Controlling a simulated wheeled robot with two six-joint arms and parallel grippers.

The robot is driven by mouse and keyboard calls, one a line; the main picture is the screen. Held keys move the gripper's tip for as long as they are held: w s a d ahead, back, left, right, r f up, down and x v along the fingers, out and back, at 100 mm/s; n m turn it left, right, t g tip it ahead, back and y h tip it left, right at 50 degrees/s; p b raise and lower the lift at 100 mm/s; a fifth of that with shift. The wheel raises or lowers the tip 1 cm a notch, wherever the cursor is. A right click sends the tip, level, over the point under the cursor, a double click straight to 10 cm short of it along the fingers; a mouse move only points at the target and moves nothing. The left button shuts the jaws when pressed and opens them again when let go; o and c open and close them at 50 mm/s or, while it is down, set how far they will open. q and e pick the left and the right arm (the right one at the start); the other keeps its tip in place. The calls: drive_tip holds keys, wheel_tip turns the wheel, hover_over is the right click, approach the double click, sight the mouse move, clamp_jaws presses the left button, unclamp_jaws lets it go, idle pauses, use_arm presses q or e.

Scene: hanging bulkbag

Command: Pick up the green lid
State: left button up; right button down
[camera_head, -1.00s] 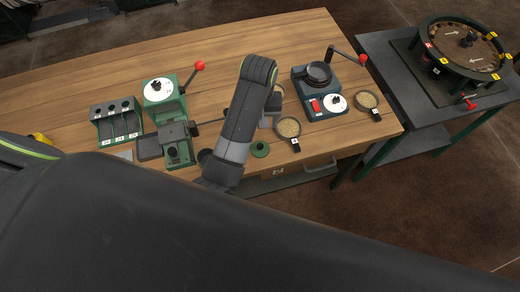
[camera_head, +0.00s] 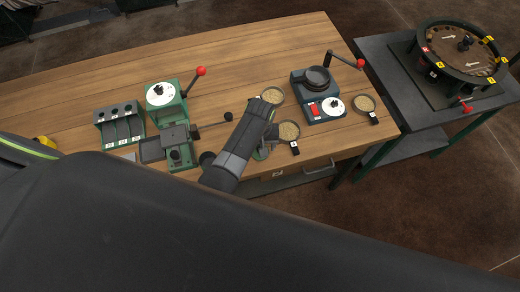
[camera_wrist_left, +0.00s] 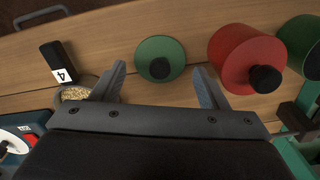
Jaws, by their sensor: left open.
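The green lid (camera_wrist_left: 160,59) is a flat round disc with a black knob, lying on the wooden table in the left wrist view. In the head view only part of the green lid (camera_head: 261,154) shows beside my arm. My left gripper (camera_wrist_left: 160,72) is open and empty; its two fingers point toward the lid, one on each side of it in the picture. In the head view my left gripper (camera_head: 271,132) is mostly hidden by its own arm. I cannot tell the gap between fingers and lid. My right gripper is not in view.
A red round object with a black knob (camera_wrist_left: 238,54) lies close beside the lid. A numbered pan of grains (camera_head: 288,131) is on the other side. A green lever machine (camera_head: 178,150) and a dark crank grinder (camera_head: 318,95) stand on the table (camera_head: 215,60).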

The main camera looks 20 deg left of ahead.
use_arm(q)
drive_tip(key=shift+f, duration=1.2)
drive_tip(key=c, duration=0.8)
drive_tip(key=shift+o, duration=0.2)
drive_tip(key=shift+r, duration=0.25)
